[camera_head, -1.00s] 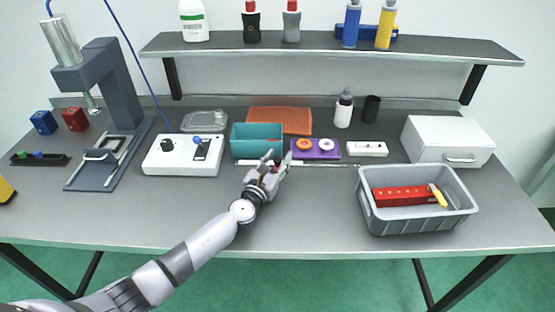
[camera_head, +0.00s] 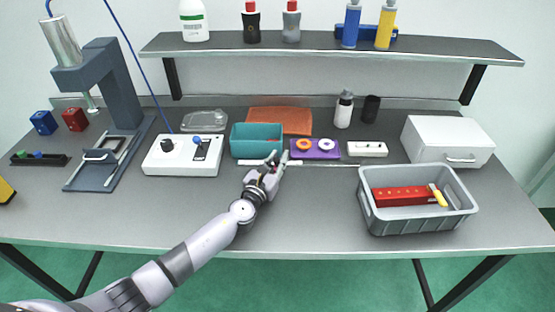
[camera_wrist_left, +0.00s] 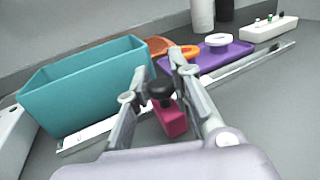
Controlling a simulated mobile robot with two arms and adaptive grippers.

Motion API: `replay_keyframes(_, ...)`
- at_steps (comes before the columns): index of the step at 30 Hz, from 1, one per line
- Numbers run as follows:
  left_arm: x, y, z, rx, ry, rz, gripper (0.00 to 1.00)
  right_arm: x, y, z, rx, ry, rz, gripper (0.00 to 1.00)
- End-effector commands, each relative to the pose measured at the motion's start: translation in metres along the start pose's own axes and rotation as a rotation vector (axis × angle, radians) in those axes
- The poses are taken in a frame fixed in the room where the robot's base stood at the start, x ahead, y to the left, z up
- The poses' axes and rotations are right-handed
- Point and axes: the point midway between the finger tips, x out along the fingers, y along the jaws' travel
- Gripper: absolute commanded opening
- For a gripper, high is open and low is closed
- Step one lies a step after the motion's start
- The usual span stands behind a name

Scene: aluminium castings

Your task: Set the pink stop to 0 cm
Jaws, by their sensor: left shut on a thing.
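The pink stop (camera_wrist_left: 172,120) with its black knob (camera_wrist_left: 160,90) sits on a long pale rail (camera_wrist_left: 240,67) in the left wrist view. My left gripper (camera_wrist_left: 162,82) is shut on the stop, with a finger on either side of the knob. In the head view my left gripper (camera_head: 279,158) is over the rail (camera_head: 312,163), in front of the teal bin's right end, and its fingers hide most of the stop. No scale marks on the rail can be read. My right gripper is not in view.
Behind the rail stand the teal bin (camera_head: 233,143) and a purple tray (camera_head: 314,155) with orange and white rings. A white control box (camera_head: 180,165) is to the left. A grey crate (camera_head: 420,222) is to the right. The front table is clear.

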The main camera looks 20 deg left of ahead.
Motion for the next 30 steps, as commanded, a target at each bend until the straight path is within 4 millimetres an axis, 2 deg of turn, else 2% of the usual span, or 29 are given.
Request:
replay_keyframes(5,-0.004,0.009,-0.002,0.002,0.001,0.002,0.0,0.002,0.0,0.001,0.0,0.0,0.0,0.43)
replay_keyframes(12,-0.027,0.067,-0.006,0.007,0.003,0.006,0.0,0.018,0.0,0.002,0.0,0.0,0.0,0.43)
replay_keyframes(18,-0.042,0.103,-0.004,0.004,0.002,0.005,0.0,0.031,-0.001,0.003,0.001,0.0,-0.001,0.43)
replay_keyframes(22,-0.046,0.11,-0.002,0.0,0.001,0.002,0.0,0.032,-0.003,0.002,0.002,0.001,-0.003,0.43)
replay_keyframes(30,-0.046,0.111,-0.001,0.001,0.002,0.004,0.0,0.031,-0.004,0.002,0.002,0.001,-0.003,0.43)
